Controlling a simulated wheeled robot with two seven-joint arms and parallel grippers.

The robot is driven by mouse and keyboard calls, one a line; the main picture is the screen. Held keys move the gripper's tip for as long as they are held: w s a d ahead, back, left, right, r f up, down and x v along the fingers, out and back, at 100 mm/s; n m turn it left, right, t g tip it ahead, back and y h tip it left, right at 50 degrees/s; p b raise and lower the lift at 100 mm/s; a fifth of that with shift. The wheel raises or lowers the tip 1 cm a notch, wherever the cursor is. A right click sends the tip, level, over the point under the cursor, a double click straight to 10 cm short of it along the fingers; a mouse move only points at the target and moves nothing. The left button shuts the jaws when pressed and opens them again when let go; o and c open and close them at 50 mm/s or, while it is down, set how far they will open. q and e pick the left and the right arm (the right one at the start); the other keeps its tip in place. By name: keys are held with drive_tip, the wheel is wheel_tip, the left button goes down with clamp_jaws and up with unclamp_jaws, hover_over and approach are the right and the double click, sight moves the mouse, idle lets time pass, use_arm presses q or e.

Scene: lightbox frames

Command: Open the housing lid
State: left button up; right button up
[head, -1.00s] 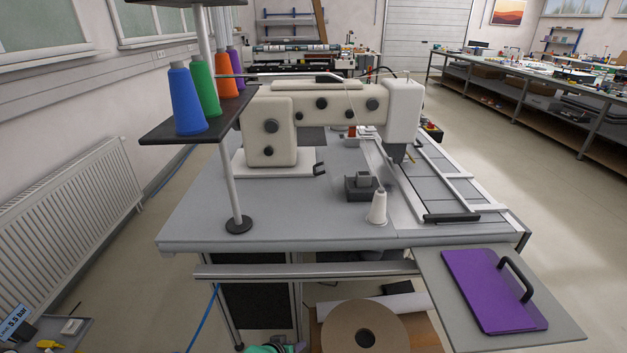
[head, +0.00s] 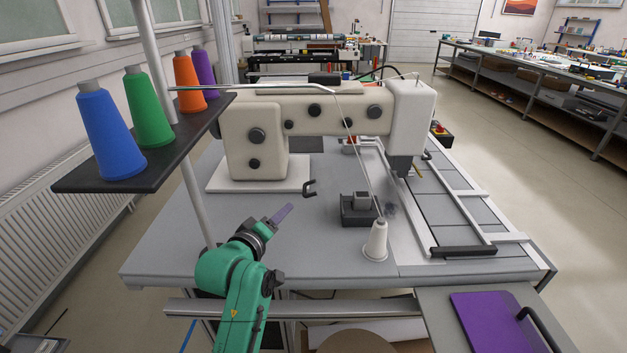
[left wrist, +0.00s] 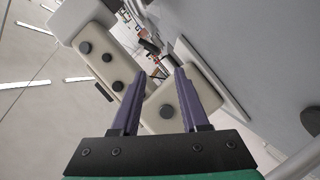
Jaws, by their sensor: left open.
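The cream sewing machine housing (head: 255,115) stands on the grey table in the head view, with dark round knobs on its front. A small black hook-shaped handle (head: 310,188) sits low beside its column. I cannot tell which part is the lid; no open panel shows. My left gripper (head: 283,212) is above the table, in front of the housing and left of the handle. In the left wrist view its purple fingers (left wrist: 160,78) are apart and empty, with the housing (left wrist: 180,105) beyond them. My right gripper is in neither view.
A dark shelf with several thread cones (head: 148,115) overhangs the left, on a pale pole close to my left arm. A black block (head: 358,212) and white cone (head: 376,240) stand right of the gripper. A purple plate (head: 490,325) with a handle lies front right.

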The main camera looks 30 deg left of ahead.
sight(321, 194)
use_arm(q)
drive_tip(key=p+x, duration=0.1)
drive_tip(key=x, duration=0.8)
drive_tip(key=p+x, duration=0.1)
drive_tip(key=x, duration=0.3)
drive_tip(key=shift+w+r+p, duration=0.25)
drive_tip(key=shift+r+p, duration=0.05)
drive_tip(key=shift+r, duration=0.05)
clamp_jaws()
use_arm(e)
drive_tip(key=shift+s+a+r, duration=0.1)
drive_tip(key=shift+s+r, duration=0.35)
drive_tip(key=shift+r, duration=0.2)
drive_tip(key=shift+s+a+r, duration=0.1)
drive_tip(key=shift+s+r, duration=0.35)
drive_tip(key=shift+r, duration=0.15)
use_arm(q)
drive_tip(key=shift+f, duration=0.15)
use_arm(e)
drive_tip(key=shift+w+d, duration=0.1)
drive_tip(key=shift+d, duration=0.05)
